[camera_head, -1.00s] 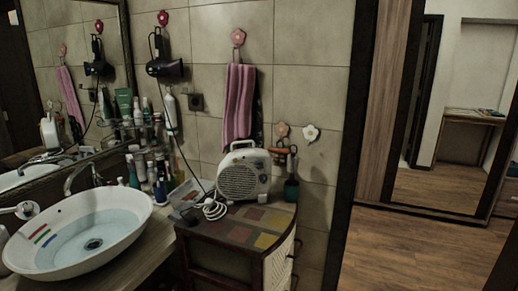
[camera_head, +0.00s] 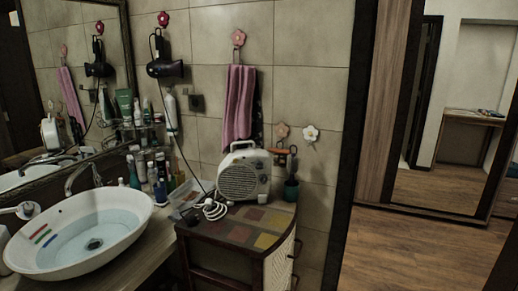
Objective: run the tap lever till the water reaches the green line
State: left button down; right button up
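A white oval vessel basin (camera_head: 128,237) stands on the counter at the lower left, holding pale blue water (camera_head: 116,226) over a dark drain. On its inner left wall are three short stripes: red at the top, the green line (camera_head: 43,236) in the middle, and blue lowest. The water's edge seems to lie near the blue stripe, below the green line. A curved metal tap (camera_head: 75,177) rises behind the basin; I see no clear stream from it. A pale round-ended fitting (camera_head: 24,210) is at the basin's left rim; I cannot tell whether it is the tap lever. Neither gripper shows.
Several bottles (camera_head: 160,180) stand behind and right of the basin. A white fan heater (camera_head: 243,174) with a coiled cable sits on a wooden cabinet (camera_head: 232,235). A hair dryer (camera_head: 165,68) and a pink towel (camera_head: 238,103) hang on the wall. The floor at right is clear.

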aim_at(101, 180)
jog(key=i+j+u, duration=0.15)
jog(key=i, duration=0.5)
jog(key=i+u, duration=0.15)
jog(key=i, duration=0.5)
